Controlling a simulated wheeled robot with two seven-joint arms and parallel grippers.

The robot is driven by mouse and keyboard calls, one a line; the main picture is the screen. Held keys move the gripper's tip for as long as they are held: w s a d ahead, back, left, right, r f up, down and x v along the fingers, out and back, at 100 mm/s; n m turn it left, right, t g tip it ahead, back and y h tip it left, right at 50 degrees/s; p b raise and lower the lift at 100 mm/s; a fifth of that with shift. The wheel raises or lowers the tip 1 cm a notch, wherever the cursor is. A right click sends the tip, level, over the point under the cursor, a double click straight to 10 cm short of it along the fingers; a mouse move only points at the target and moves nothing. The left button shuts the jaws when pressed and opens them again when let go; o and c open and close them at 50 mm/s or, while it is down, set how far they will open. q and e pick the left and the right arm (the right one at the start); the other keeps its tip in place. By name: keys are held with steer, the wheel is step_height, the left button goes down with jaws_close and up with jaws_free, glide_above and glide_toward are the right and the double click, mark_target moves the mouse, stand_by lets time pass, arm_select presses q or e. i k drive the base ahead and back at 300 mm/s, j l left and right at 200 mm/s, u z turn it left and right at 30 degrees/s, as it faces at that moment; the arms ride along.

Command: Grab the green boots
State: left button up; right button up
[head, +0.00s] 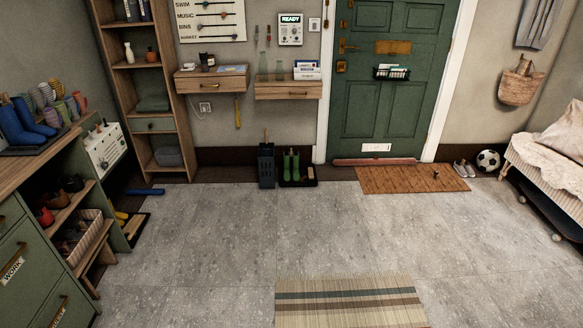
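The green boots (291,164) stand upright side by side on a dark tray (299,183) on the floor. The tray is against the back wall, left of the green door, below the right wall drawer. The boots are small and far off in the head view. Neither of my grippers shows in this view, so I see nothing near the boots or touching them.
A dark umbrella stand (266,166) is just left of the tray. A brown doormat (411,179) lies by the door, and a striped rug (349,301) lies nearer. Blue boots (22,124) stand on the left cabinet.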

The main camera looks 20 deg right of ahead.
mark_target(287, 177)
steer(key=i+l+z, duration=0.6)
steer(key=i, duration=0.2)
steer(key=i+l+z, duration=0.15)
steer(key=i+z, duration=0.15)
steer(key=i, duration=0.15)
steer(key=i+z, duration=0.3)
steer(key=i, duration=0.15)
steer(key=i+l, duration=0.1)
steer(key=i, duration=0.9)
steer(key=i+l+u, duration=0.1)
steer(key=i, duration=0.85)
